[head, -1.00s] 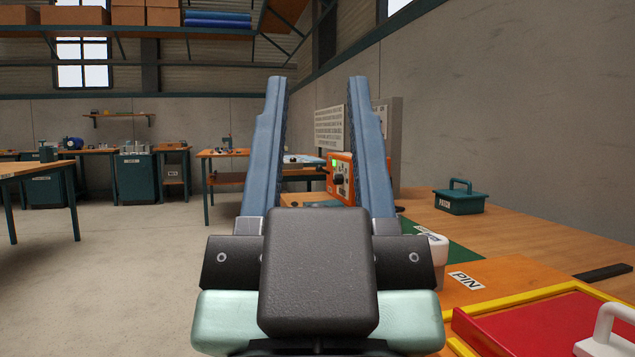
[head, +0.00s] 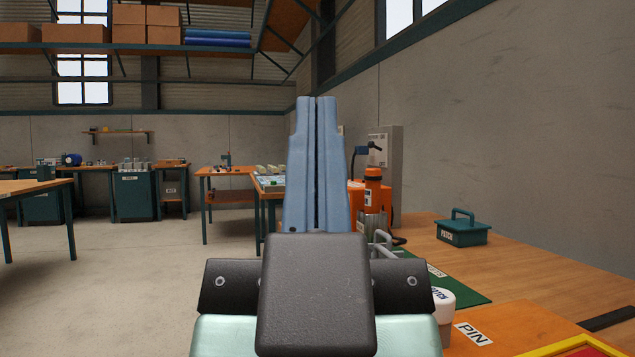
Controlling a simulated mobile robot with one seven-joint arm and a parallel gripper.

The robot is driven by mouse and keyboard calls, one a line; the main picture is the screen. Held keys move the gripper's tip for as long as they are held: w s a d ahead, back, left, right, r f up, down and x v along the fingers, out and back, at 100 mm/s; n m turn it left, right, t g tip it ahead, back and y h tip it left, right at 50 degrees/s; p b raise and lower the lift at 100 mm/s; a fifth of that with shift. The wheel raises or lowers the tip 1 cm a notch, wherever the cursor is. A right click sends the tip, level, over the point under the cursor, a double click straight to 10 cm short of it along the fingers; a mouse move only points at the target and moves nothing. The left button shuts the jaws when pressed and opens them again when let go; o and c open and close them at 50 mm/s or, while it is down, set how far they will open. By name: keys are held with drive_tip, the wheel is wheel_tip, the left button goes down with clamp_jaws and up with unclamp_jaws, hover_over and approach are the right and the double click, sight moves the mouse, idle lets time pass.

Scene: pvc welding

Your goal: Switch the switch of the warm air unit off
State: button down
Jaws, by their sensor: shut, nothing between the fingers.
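My gripper (head: 316,104) points away from me in the middle of the head view, its two blue fingers shut together and empty. Behind the fingers and to their right, a small part of an orange housing (head: 356,196) shows, which looks like the warm air unit. The fingers hide most of it, so its switch and display are not visible. An orange and silver tool (head: 373,195) stands upright just right of it. I cannot tell the gap between the fingertips and the unit.
On the wooden bench at right are a green box labelled PATCH (head: 463,228), a white-lidded container (head: 437,303), a PIN label (head: 473,333) and a yellow-edged red tray (head: 580,348). A grey panel (head: 392,150) stands behind. Open floor (head: 130,280) lies left.

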wheel_tip(320, 180, up, 46)
drive_tip(key=p, duration=4.3)
drive_tip(key=shift+p, duration=0.35)
drive_tip(key=shift+f, duration=0.1)
drive_tip(key=shift+w, duration=0.1)
